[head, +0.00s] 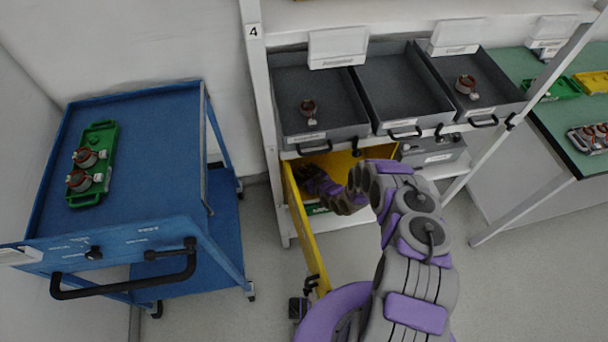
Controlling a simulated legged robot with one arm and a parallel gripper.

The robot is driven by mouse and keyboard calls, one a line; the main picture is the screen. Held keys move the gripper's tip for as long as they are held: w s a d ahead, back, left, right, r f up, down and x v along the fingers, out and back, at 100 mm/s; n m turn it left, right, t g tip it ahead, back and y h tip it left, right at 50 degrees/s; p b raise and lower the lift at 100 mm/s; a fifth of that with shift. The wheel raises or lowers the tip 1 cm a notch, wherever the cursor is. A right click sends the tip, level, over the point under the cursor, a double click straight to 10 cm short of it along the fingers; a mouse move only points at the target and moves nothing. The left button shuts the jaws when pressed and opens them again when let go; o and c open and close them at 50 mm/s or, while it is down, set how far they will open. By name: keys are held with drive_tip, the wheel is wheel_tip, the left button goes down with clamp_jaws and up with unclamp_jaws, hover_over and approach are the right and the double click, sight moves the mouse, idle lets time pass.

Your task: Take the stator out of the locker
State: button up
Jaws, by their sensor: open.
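The yellow locker (298,222) stands open below the grey bins, its long yellow side reaching toward me. My purple and grey arm reaches over it from the front right. My gripper (313,178) is inside the locker's opening near the left side, small and dark in the view, with its jaws open. I cannot make out a stator in the locker; the arm and gripper cover much of the inside. A green patch (315,209) shows low inside, below the gripper.
Grey bins above hold a left stator (308,108) and a right stator (466,84); the middle bin (405,88) looks empty. A blue cart (150,180) at left carries a green tray (98,140) with two stators. A rack post (530,100) stands right. Floor between cart and locker is clear.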

drive_tip(key=shift+w+d, duration=0.1)
drive_tip(key=shift+w, duration=0.05)
drive_tip(key=shift+d, duration=0.1)
drive_tip(key=c, duration=1.2)
